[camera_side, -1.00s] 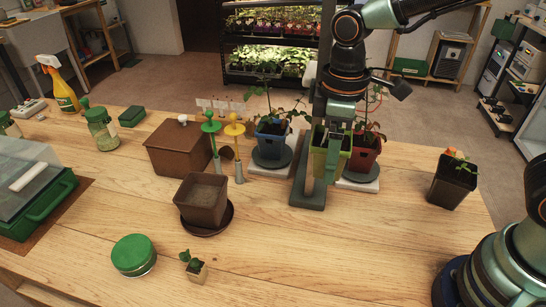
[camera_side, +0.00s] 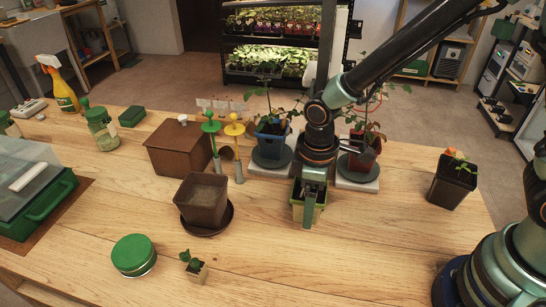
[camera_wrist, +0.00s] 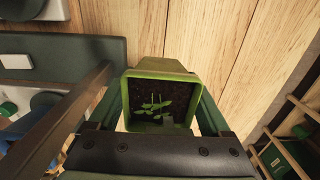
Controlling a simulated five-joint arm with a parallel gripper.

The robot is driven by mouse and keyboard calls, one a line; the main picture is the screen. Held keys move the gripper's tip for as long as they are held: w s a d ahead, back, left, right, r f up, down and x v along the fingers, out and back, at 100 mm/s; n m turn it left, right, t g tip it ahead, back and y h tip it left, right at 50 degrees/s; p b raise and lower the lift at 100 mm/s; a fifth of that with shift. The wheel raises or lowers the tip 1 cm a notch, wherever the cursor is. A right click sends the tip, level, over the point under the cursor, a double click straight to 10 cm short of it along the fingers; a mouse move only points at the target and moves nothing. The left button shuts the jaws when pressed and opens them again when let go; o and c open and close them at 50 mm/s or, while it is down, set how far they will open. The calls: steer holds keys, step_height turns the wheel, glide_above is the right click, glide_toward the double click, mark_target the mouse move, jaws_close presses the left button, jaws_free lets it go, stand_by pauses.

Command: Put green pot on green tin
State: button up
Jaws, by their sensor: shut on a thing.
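The green pot (camera_side: 297,210) is in my gripper (camera_side: 309,205), in front of the upright stand in the side view. In the wrist view the pot's rim (camera_wrist: 160,66) lies between the two fingers of my gripper (camera_wrist: 163,100), with dark soil and small seedlings inside. My gripper is shut on the pot, which looks upright. I cannot tell how far it is above the table. The green tin (camera_side: 133,252), round with a green lid, stands at the table's front left, well apart from the pot. Nothing is on its lid.
A brown pot on a saucer (camera_side: 203,205) stands between my gripper and the tin. A small seedling block (camera_side: 196,271) is right of the tin. Blue (camera_side: 271,140) and red (camera_side: 364,158) potted plants stand behind. A dark pot (camera_side: 450,185) is at right. The front middle is clear.

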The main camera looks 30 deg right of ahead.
steer(key=shift+f, duration=2.45)
steer(key=shift+f, duration=0.1)
steer(key=o, duration=1.5)
steer(key=shift+c, duration=0.2)
step_height(320, 180, up, 12)
steer(key=shift+r, duration=0.1)
